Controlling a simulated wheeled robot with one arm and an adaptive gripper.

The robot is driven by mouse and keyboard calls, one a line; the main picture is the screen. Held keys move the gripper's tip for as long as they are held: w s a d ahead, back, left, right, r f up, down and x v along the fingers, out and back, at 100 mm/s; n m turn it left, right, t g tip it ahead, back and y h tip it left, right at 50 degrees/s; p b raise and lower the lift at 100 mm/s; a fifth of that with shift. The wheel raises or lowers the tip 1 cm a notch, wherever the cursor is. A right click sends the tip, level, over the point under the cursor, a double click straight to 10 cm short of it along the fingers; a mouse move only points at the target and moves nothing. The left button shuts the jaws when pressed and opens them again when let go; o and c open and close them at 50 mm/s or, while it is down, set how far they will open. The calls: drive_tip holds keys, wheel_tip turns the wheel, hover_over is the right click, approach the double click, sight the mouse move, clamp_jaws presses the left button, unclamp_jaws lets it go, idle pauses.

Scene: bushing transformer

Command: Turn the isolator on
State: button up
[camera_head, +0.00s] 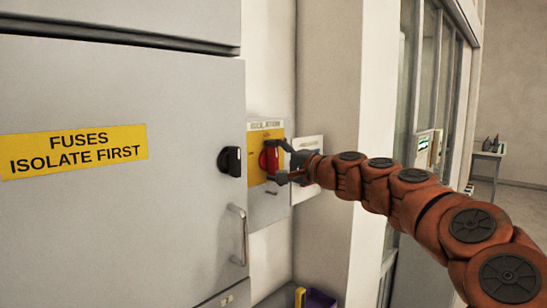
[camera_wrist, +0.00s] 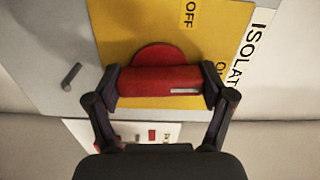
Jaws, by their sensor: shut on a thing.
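The isolator's red rotary handle (camera_head: 267,158) sits on a yellow plate on a grey box (camera_head: 264,208), left of my gripper in the head view. In the wrist view the red handle (camera_wrist: 155,81) lies sideways across the yellow plate (camera_wrist: 125,30). A white mark is near its right end. My gripper (camera_head: 276,161) is shut on the handle, one finger at each end; this also shows in the wrist view (camera_wrist: 160,87). The word OFF (camera_wrist: 189,14) is above the handle's right side. Another label, apparently ON, is partly hidden beside the right finger.
A grey cabinet (camera_head: 110,215) with a "FUSES ISOLATE FIRST" label, a black knob (camera_head: 230,161) and a metal pull handle (camera_head: 240,236) stands close on the left. A pale wall column (camera_head: 335,235) is on the right, beneath and behind my arm. A white notice (camera_head: 308,182) is behind my gripper.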

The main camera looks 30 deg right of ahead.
drive_tip(key=shift+m, duration=0.6)
drive_tip(key=o, duration=1)
drive_tip(key=shift+o, duration=0.2)
drive_tip(key=shift+s, duration=0.1)
drive_tip(key=v, duration=1.1)
drive_tip(key=shift+s, duration=0.4)
drive_tip(key=shift+d, duration=0.15)
